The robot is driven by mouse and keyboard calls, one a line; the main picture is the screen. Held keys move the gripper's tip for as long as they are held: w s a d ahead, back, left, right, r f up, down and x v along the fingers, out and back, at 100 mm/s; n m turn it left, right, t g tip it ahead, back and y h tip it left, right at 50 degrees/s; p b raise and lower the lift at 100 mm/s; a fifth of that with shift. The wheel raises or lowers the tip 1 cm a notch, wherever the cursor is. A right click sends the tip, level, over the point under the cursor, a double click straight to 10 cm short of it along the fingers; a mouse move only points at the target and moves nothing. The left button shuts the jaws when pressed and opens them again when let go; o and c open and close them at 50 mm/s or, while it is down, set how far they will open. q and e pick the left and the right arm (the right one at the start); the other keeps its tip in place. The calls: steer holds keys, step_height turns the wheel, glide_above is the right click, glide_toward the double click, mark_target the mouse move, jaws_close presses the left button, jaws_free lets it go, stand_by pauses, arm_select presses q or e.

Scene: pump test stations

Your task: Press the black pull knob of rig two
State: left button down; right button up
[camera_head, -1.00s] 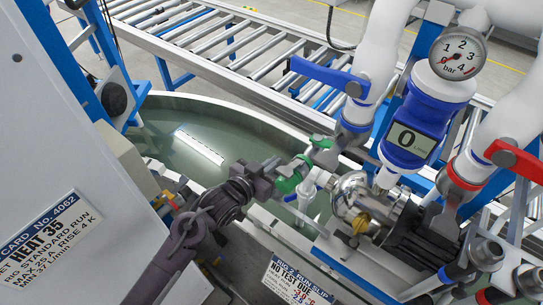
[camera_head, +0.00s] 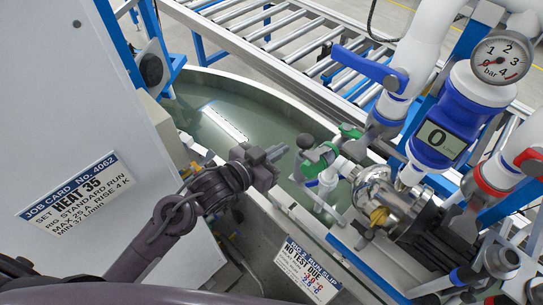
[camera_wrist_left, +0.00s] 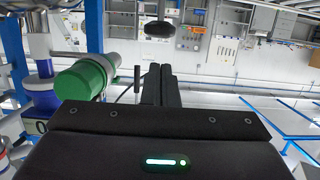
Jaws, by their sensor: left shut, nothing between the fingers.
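In the left wrist view, a dark rounded knob (camera_wrist_left: 158,28) shows beyond the shut fingers (camera_wrist_left: 162,68), and the green fitting (camera_wrist_left: 80,80) is at the left. My right gripper is not in view.
The rig 2 run slip (camera_head: 313,270) is below the pump (camera_head: 380,200). A blue meter reading 0 (camera_head: 440,138) and a pressure gauge (camera_head: 500,60) stand at the right. A grey cabinet with a job card (camera_head: 75,195) is at the left. The water tank (camera_head: 240,110) lies behind.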

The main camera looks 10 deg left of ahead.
arm_select(q)
steer(key=shift+v, duration=1.1)
steer(key=shift+d+r, duration=0.1)
stand_by(0.5)
step_height(320, 180, up, 4)
steer(key=b, duration=0.9)
steer(key=shift+s, duration=0.15)
